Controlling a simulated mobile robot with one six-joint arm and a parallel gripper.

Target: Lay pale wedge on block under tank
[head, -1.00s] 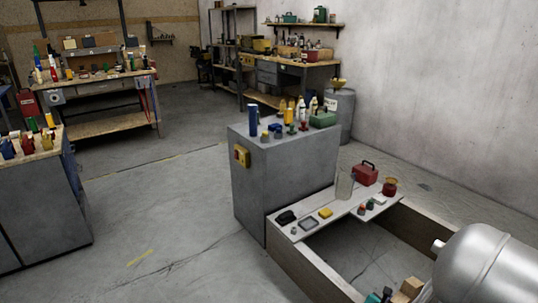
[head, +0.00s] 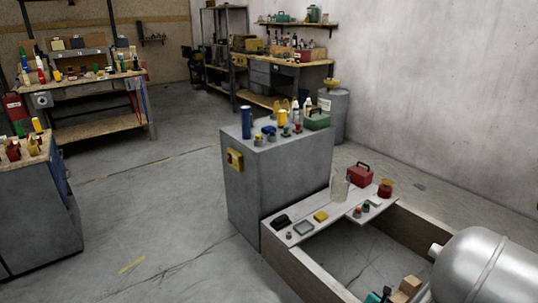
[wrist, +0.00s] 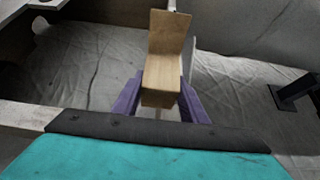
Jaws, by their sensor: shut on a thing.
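The pale wedge (wrist: 168,45) is a light wooden piece between the purple fingers of my gripper (wrist: 160,88) in the wrist view. My gripper is shut on it. In the head view the wedge (head: 409,285) shows at the bottom edge, just left of the tank, with teal and dark parts of my gripper (head: 378,297) beside it. The silver tank (head: 485,265) lies at the lower right, cut off by the frame. I cannot make out the block under the tank; it is hidden or out of frame.
A low frame with pale boards (head: 305,275) encloses sheeted floor left of the tank. Its ledge (head: 342,210) carries a glass jar (head: 340,189), a red box (head: 359,174) and small items. A grey cabinet (head: 275,190) stands behind. A dark bracket (wrist: 292,93) is right of the wedge.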

